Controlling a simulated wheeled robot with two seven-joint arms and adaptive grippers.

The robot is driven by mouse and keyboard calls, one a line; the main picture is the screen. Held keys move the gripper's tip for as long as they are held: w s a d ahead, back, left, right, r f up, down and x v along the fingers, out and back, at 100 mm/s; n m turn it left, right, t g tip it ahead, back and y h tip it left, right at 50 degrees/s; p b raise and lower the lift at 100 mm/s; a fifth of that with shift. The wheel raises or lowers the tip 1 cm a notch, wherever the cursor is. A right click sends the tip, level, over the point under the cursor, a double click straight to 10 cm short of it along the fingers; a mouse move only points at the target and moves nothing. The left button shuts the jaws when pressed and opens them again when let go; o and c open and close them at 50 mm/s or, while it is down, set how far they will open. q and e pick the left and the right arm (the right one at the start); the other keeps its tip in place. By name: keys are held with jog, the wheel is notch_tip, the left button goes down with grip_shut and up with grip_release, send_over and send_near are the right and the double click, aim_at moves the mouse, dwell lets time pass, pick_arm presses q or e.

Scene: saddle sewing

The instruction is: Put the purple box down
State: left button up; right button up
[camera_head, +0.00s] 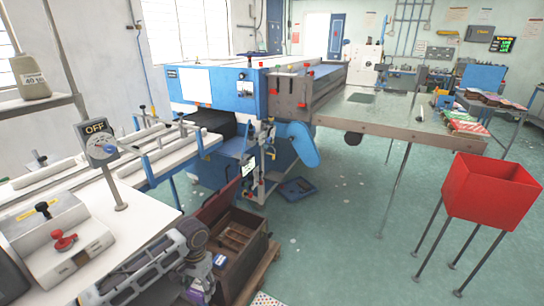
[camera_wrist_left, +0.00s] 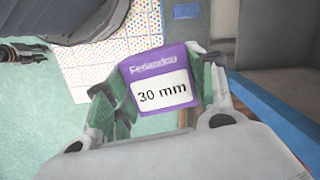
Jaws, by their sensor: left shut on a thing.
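The purple box (camera_wrist_left: 160,65) has a white label reading "30 mm" and sits between the fingers of my left gripper (camera_wrist_left: 155,105) in the left wrist view. The gripper is shut on it, with green finger pads on either side. In the head view my left gripper (camera_head: 205,275) is low at the bottom, beside the open brown wooden chest (camera_head: 243,268). The box shows small there (camera_head: 219,261), partly hidden by the gripper. Floor shows past the box in the wrist view, so it appears held in the air. My right gripper is not in view.
A white sheet with coloured dots (camera_wrist_left: 95,45) lies beyond the box; its corner shows at the bottom of the head view (camera_head: 266,299). A white workbench (camera_head: 135,215) is at left, a large blue machine (camera_head: 225,85) behind. A red bin (camera_head: 490,190) stands right; floor between is mostly clear.

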pick_arm(q)
jog(key=r+n+p, duration=0.1)
jog(key=r, duration=0.2)
jog(key=d+r+n+p, duration=0.1)
jog(key=r+p, duration=0.1)
jog(key=r, duration=0.2)
jog(key=r+n+p, duration=0.1)
jog(key=r, duration=0.2)
jog(key=shift+w+d+r+h, duration=0.15)
jog(key=shift+w+h, duration=0.15)
jog(key=shift+w, duration=0.05)
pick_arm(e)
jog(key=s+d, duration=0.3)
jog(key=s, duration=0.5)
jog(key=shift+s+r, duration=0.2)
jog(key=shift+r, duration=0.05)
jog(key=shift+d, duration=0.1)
pick_arm(q)
jog(key=s+f, duration=0.4)
jog(key=f, duration=1.1)
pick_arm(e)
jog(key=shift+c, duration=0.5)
